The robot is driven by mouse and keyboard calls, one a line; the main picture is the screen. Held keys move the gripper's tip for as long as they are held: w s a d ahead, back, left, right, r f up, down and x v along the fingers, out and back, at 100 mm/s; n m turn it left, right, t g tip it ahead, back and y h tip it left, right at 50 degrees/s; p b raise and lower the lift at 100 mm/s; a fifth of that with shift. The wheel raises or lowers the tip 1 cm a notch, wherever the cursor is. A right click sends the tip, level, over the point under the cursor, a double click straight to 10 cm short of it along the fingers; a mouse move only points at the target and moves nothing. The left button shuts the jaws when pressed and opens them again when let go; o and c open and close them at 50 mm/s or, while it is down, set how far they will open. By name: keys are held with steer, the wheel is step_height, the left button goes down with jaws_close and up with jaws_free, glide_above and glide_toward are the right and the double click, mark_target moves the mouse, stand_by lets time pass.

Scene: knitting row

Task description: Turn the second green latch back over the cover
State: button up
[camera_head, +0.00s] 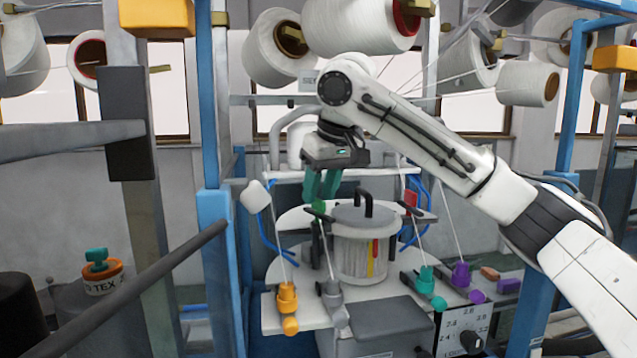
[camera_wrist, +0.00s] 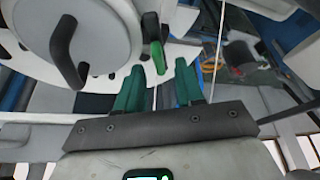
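The grey round cover (camera_head: 345,216) with a black handle lies on the drum in the middle of the machine. A green latch (camera_head: 319,208) with a dark part stands at the cover's left edge; it also shows in the wrist view (camera_wrist: 156,56) beside the cover (camera_wrist: 95,30). My gripper (camera_head: 322,192) points down above this latch. In the wrist view my gripper (camera_wrist: 160,75) has its two green fingers apart with a gap between them, and the latch lies just beyond the fingertips. I cannot tell whether they touch. Any other green latch cannot be made out.
Thin rods stand around the drum, with orange (camera_head: 287,298), teal (camera_head: 426,282) and purple (camera_head: 461,275) pieces at their feet. A red piece (camera_head: 411,200) sits right of the cover. Blue posts (camera_head: 214,230) and a dark bar (camera_head: 140,290) stand at the left.

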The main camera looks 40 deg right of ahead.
steer(key=shift+w+f, duration=0.25)
steer(key=shift+f, duration=0.35)
steer(key=shift+c, duration=0.2)
jaws_close()
